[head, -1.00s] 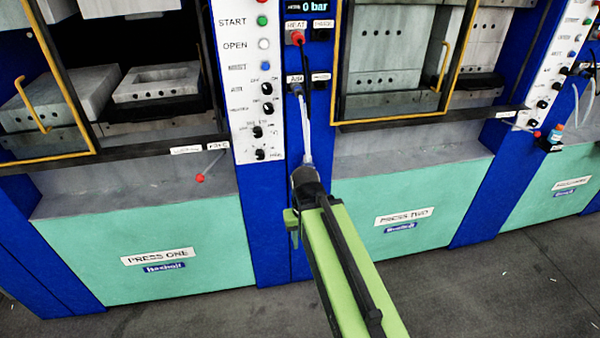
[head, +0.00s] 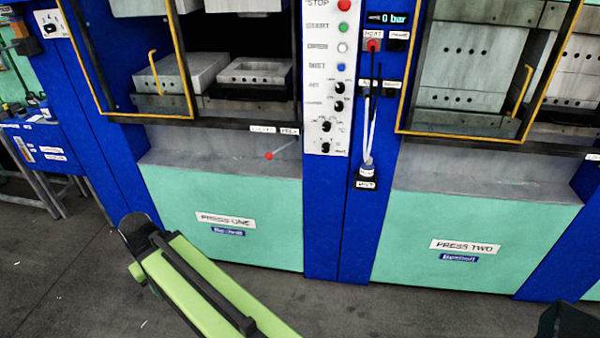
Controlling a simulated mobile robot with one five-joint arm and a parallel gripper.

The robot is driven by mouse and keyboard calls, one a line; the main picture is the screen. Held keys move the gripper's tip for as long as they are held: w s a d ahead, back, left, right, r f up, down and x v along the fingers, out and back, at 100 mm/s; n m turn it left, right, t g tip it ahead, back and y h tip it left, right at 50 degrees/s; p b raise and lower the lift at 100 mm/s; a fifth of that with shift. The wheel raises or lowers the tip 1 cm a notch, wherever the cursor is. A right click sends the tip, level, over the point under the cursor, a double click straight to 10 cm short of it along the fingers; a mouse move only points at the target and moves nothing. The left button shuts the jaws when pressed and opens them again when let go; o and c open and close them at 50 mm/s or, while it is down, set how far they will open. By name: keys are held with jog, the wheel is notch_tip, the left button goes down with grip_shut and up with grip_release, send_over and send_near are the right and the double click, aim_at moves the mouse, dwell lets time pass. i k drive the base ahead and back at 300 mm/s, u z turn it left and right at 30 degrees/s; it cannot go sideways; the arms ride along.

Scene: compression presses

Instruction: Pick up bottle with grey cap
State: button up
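My green and black arm link reaches up from the bottom edge at the lower left, ending in a dark joint well left of and below the bottle. My gripper's fingers do not show.
Press one (head: 222,200) and press two (head: 470,230) stand ahead, with yellow-framed doors. A red-knobbed lever (head: 269,156) sticks out of press one. A blue bench (head: 45,150) stands at left. Grey floor (head: 60,280) lies clear in front. A dark shape at the lower right corner is unclear.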

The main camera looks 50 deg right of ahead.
aim_at(366, 169)
jog(key=u, duration=1.6)
jog(key=k, duration=2.05)
jog(key=z, duration=0.7)
jog(key=i, duration=1)
